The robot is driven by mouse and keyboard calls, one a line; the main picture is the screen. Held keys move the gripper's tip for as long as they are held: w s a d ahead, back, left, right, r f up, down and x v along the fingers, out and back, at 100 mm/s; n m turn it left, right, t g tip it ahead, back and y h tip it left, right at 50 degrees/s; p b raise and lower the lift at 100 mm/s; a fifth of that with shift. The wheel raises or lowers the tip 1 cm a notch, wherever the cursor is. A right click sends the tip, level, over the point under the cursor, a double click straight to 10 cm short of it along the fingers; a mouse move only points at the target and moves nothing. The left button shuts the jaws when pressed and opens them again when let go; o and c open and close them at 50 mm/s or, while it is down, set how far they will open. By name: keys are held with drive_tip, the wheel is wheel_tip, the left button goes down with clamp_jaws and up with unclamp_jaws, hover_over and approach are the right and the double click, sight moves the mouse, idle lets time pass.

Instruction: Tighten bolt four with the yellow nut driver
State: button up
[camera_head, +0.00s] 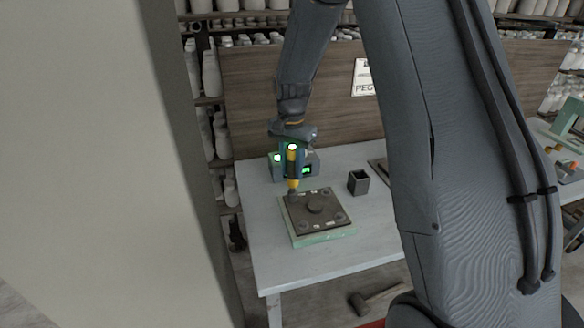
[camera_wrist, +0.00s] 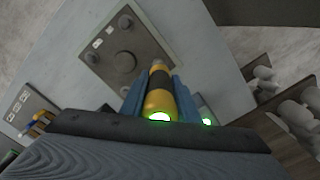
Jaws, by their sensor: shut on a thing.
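The yellow nut driver (camera_head: 293,168) is upright in my gripper (camera_head: 292,150), with its lower end at the far-left corner of the bolted plate (camera_head: 303,218). The plate is dark and square, with a round boss in the middle, bolts near its corners and small pale labels, and it lies on a pale green base (camera_head: 322,238). In the wrist view my gripper (camera_wrist: 155,90) is shut on the yellow and black driver (camera_wrist: 160,97), and the plate (camera_wrist: 146,72) lies beyond it. The driver's tip and the bolt under it are hidden there. I cannot read the bolt labels.
A grey device (camera_head: 312,158) with green lit displays stands behind the plate. A small dark open box (camera_head: 358,182) stands to the plate's right. The white table (camera_head: 275,262) is clear in front. A hammer (camera_head: 375,299) lies on the floor. Shelves of pale pottery stand behind.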

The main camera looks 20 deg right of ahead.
sight(292, 148)
drive_tip(key=shift+w+r+p, duration=0.1)
drive_tip(key=shift+r+p, duration=1.25)
drive_tip(key=shift+r, duration=1.5)
